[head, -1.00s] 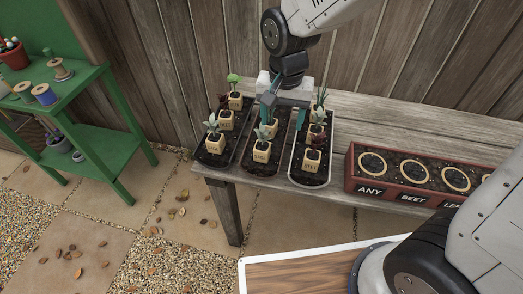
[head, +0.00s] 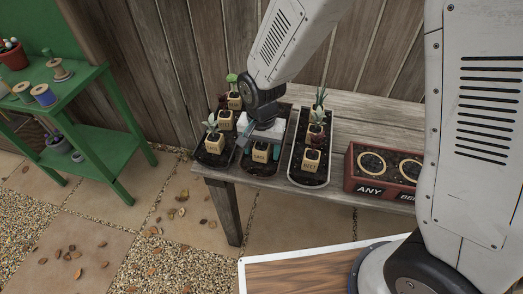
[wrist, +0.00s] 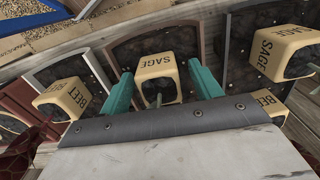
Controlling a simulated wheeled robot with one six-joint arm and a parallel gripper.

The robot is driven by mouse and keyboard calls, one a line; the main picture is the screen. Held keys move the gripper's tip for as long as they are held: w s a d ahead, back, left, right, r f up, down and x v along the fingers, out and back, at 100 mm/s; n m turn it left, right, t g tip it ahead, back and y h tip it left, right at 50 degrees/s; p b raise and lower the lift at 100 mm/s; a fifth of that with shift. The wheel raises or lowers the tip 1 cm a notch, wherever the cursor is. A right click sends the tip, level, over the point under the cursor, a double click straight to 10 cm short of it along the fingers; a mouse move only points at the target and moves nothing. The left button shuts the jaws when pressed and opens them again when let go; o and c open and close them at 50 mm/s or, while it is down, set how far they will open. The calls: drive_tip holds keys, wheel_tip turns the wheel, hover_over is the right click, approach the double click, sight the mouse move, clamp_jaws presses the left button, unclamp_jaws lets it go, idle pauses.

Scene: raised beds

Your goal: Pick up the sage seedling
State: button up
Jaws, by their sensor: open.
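A sage seedling in a cream cube pot (head: 260,153) stands at the front of the middle black tray. Its label reads SAGE in the wrist view (wrist: 156,68). My gripper (head: 261,147) is open and low over this pot. In the wrist view the teal fingers (wrist: 163,88) stand apart on either side of it, with the pot between them. The gripper hides its leaves in the head view. A second sage pot (wrist: 283,50) shows at the right of the wrist view; it is the front pot of the left tray in the head view (head: 215,144).
A BEET pot (head: 311,161) stands at the front of the right tray (head: 309,182). More seedlings stand behind in the trays. A red planter (head: 372,186) with round holes, one marked ANY, sits right on the wooden bench (head: 335,180). A green shelf (head: 105,120) stands left.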

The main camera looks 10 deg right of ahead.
drive_tip(key=shift+c, duration=0.3)
drive_tip(key=c, duration=1)
drive_tip(key=shift+r, duration=0.1)
